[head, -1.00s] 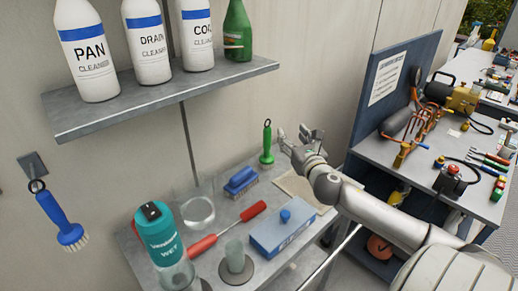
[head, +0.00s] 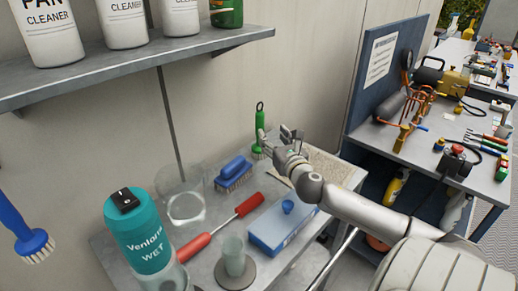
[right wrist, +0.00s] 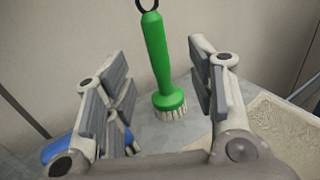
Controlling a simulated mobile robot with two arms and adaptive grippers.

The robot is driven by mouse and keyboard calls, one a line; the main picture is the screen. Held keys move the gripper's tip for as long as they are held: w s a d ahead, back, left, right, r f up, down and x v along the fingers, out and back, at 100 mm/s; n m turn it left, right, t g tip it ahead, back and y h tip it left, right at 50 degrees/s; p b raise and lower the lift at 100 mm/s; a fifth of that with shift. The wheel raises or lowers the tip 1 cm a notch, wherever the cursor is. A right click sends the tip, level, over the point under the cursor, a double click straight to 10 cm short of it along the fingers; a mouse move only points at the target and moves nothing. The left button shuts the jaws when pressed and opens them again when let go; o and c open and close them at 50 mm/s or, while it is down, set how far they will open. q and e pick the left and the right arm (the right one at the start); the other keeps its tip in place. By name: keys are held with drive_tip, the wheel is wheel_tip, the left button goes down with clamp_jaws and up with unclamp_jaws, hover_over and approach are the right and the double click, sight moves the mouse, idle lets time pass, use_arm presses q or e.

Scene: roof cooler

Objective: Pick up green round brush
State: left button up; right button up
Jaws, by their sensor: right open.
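The green round brush (head: 259,130) stands upright at the back of the metal table, close to the wall, with its bristles down and a black ring on top. In the right wrist view the brush (right wrist: 158,62) shows between the two fingers and beyond them, leaning slightly. My right gripper (head: 279,141) is open and empty, just right of the brush in the head view. Its fingers (right wrist: 162,95) stand apart on either side of the brush in the right wrist view; I see no contact. My left gripper is not in view.
A blue scrub brush (head: 233,172), a glass beaker (head: 184,198), a red-handled tool (head: 207,239), a blue box (head: 283,226) and a teal bottle (head: 141,240) crowd the table. A shelf (head: 140,62) overhangs the left. A beige tray (right wrist: 262,135) lies right of the brush.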

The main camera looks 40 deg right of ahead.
sight(262, 124)
drive_tip(key=b+x, duration=0.1)
drive_tip(key=x, duration=0.3)
drive_tip(key=shift+w+d+f+b, duration=0.15)
drive_tip(key=shift+w+f+b, duration=0.05)
drive_tip(key=shift+w+b, duration=0.1)
drive_tip(key=shift+a+r+b+x, duration=0.15)
drive_tip(key=shift+b+x, duration=0.3)
drive_tip(key=shift+x, duration=1.1)
drive_tip(key=shift+a+r+b+x, duration=0.1)
drive_tip(key=shift+b+x, duration=0.35)
drive_tip(key=shift+x, duration=1.05)
drive_tip(key=shift+w, duration=0.15)
clamp_jaws()
